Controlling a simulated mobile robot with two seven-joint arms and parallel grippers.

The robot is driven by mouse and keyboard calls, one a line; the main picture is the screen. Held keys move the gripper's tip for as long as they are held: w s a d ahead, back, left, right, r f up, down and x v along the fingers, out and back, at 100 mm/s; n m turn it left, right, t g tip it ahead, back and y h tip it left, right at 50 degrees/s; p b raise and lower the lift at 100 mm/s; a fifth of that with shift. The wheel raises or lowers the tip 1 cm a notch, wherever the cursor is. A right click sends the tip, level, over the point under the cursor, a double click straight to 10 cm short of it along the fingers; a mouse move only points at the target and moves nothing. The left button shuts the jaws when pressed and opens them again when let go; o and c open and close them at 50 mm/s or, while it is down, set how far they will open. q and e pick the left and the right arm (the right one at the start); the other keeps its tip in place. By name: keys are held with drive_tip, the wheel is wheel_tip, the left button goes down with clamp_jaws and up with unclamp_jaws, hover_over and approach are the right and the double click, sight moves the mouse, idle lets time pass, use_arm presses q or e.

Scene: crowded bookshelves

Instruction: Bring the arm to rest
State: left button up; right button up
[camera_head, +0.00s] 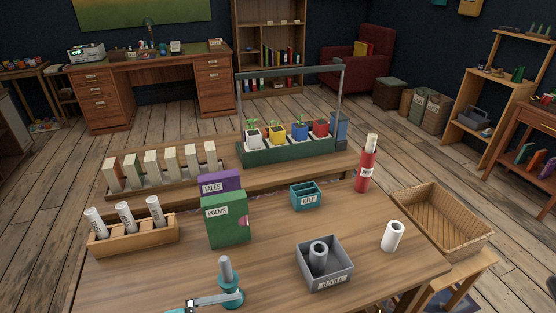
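Neither of my grippers shows in the head view, and I see no arm that I can be sure is mine. The wooden table (165,270) fills the lower middle. On it stand a green POEMS box (228,222) and a purple TALES box (208,185) behind it. A grey REFILL bin (324,278) holds an upright grey tube. A white roll (393,236) stands to the right of the bin. A teal stand with a grey post (229,285) and a pale bar is at the front edge, partly cut off.
A wooden rack (133,239) holds 3 rolled papers. A small teal bin (305,197) and a red canister (366,171) stand farther back. A wicker basket (465,225) sits at the right. Behind are a row of pale books (153,166) and a green planter tray (270,155).

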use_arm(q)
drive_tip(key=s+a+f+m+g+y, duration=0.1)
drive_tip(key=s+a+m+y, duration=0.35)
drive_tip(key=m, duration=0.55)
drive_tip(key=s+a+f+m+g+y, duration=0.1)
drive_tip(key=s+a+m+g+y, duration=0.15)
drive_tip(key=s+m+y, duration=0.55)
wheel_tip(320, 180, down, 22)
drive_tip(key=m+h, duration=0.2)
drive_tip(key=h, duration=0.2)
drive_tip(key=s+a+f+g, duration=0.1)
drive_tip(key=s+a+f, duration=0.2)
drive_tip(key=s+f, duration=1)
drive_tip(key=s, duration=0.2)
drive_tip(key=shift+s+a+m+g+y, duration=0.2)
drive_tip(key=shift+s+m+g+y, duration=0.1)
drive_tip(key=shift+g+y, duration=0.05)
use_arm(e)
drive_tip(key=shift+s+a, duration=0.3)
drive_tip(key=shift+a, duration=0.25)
